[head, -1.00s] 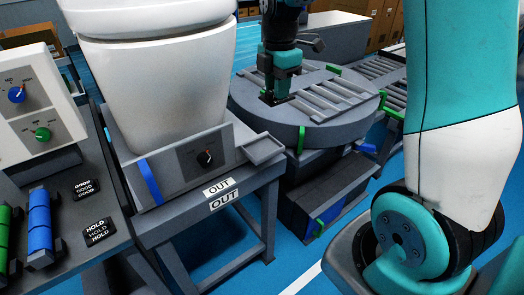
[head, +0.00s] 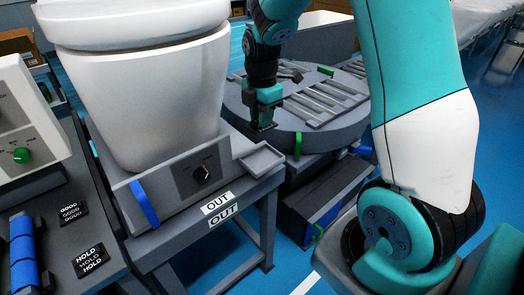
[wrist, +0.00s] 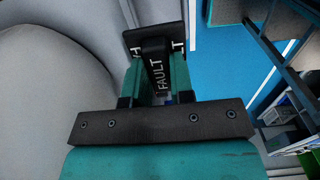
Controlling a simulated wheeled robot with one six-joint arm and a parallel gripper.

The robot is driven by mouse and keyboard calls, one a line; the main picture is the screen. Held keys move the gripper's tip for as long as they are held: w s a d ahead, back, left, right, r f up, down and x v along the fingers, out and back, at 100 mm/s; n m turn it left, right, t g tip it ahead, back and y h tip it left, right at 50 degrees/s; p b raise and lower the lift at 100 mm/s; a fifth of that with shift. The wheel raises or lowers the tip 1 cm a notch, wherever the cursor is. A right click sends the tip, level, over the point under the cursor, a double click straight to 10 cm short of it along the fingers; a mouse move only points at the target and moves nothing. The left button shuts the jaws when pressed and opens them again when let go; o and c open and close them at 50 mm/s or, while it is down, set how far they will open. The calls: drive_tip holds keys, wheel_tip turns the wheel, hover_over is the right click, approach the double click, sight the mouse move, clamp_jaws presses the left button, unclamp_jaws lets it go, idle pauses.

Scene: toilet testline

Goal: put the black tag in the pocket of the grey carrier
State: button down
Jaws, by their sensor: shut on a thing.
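My gripper (head: 263,124) is shut on the black tag and holds it in the air, in front of the round grey turntable's near left edge. In the wrist view the black tag (wrist: 158,68) sits between the teal fingers of my gripper (wrist: 153,88), with white FAULT lettering showing. The grey carrier (head: 165,192) stands under the white toilet (head: 150,95) and has a black knob and a blue strip. A shallow open grey pocket (head: 261,160) sticks out at its right end. My gripper is above and slightly behind this pocket, apart from it.
The round turntable (head: 335,135) with slats stands behind my gripper. White OUT labels (head: 218,203) mark the carrier's stand. Black GOOD (head: 72,212) and HOLD (head: 90,258) plates lie on the left bench. The toilet's wall is close on the left in the wrist view (wrist: 45,95).

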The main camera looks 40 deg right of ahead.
sight(261, 160)
wheel_tip(261, 160, down, 12)
drive_tip(key=shift+r, duration=0.2)
drive_tip(key=shift+f, duration=0.1)
drive_tip(key=shift+f, duration=0.1)
drive_tip(key=c, duration=1)
unclamp_jaws()
wheel_tip(261, 160, up, 12)
drive_tip(key=shift+f, duration=0.2)
drive_tip(key=shift+s+a+r+m, duration=0.25)
drive_tip(key=shift+a+r+m, duration=0.05)
drive_tip(key=shift+a+r, duration=0.6)
drive_tip(key=s+a+r+m+y, duration=0.1)
drive_tip(key=s+a+r+m, duration=0.2)
drive_tip(key=s+a, duration=0.3)
drive_tip(key=s+a+r+m+y, duration=0.1)
drive_tip(key=s+a+r+m, duration=0.2)
drive_tip(key=s+a, duration=0.4)
drive_tip(key=s+a+r+m+y, duration=0.2)
drive_tip(key=s+a+r+m, duration=0.1)
drive_tip(key=s+a, duration=0.4)
drive_tip(key=shift+s+a+r+m, duration=0.1)
drive_tip(key=shift+s+m, duration=0.3)
drive_tip(key=shift+s, duration=0.05)
drive_tip(key=shift+s+a+r+m, duration=0.1)
drive_tip(key=shift+s+m, duration=0.3)
drive_tip(key=shift+s, duration=0.05)
